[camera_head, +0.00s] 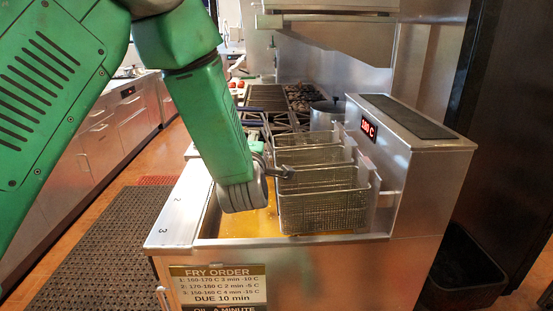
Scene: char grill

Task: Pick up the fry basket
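Several wire fry baskets sit in a row at the fryer (190,222). The nearest fry basket (325,210) is at the front right, upright, above or in the yellow oil. My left arm, green, comes in from the upper left and hangs down over the fryer's left side. My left gripper (284,174) is at the left edge of the nearest baskets, with dark finger parts close to the rim. Whether it touches a basket or holds a handle cannot be told. The arm hides part of the handles (250,109). My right gripper is not in view.
A control box (418,125) with a red temperature display stands right of the baskets. A fry order sign (217,285) is on the fryer's front. A stove (285,97) lies behind, under a metal hood (335,35). A dark bin (462,270) stands at right.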

